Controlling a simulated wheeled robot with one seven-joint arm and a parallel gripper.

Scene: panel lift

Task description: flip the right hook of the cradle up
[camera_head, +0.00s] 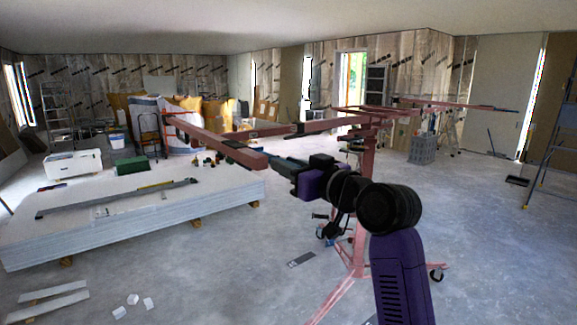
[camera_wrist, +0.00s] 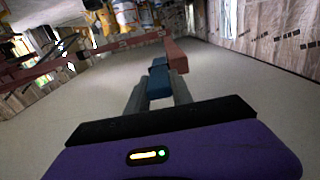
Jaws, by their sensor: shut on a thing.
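The cradle of the panel lift is a frame of dull red beams (camera_head: 215,143) on a red stand (camera_head: 364,160). One beam reaches toward me and ends close to my gripper (camera_head: 276,157). In the wrist view, this red beam end (camera_wrist: 176,53) lies just beyond my gripper (camera_wrist: 158,88). A small blue piece at the beam end, seemingly the right hook (camera_wrist: 159,83), sits between the two grey fingers, which are shut on it. The fingers partly cover it, and its exact angle is hard to tell.
A stack of white panels (camera_head: 130,222) lies low at the left, with a long metal level (camera_head: 118,198) on top. White offcuts (camera_head: 55,300) lie on the floor at front left. A ladder (camera_head: 548,150) stands at the right. The floor at right is mostly clear.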

